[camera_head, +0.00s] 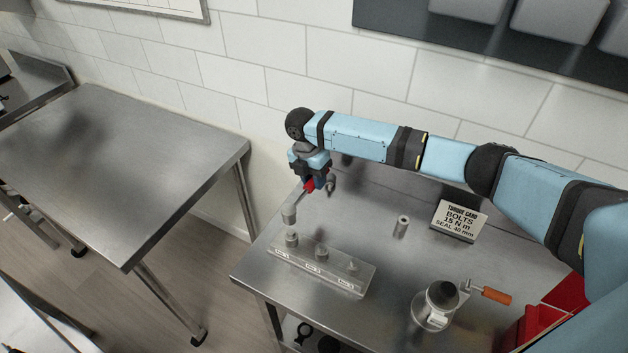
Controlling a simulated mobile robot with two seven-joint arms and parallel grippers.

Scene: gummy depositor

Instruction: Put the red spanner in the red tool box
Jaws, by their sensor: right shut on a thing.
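My right gripper (311,172) is over the back left part of the steel table, pointing down. It is shut on the red spanner (309,186), whose red part shows just below the jaws. A thin grey shaft runs from it down to the left, towards a grey cylinder (289,213); I cannot tell whether that cylinder is part of the spanner. The red tool box (537,322) is at the lower right, partly hidden by my right arm and cut by the picture edge. My left gripper is not in view.
A clear block (340,277) with several grey pieces lies at the table's front left. A small cylinder (402,226), a torque card (459,219) and a metal device with an orange handle (436,305) stand to the right. Another steel table (120,160), mostly bare, is at left.

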